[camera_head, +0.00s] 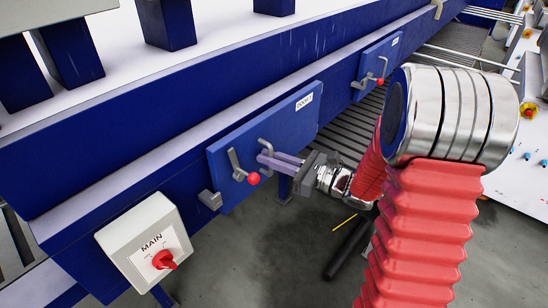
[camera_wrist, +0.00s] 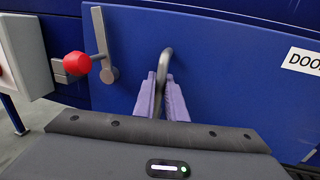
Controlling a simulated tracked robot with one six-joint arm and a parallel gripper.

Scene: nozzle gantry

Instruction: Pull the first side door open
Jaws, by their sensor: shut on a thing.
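The first side door (camera_head: 290,125) is a blue panel on the side of the blue gantry, with a white label; it fills much of the wrist view (camera_wrist: 225,75). A bent grey bar handle (camera_wrist: 167,62) stands out from it. My gripper (camera_wrist: 162,92) is shut on this handle, its purple fingers on both sides; it also shows in the head view (camera_head: 271,157). Left of the handle is a grey latch lever (camera_wrist: 100,32) with its flat arm upward and a red knob (camera_wrist: 77,63). I cannot tell whether the door stands slightly off its frame.
A white MAIN switch box (camera_head: 140,235) with a red rotary knob is mounted left of the door. A second blue door (camera_head: 375,65) with its own handle and red knob is farther right. Open grey floor (camera_head: 250,270) lies in front of the door.

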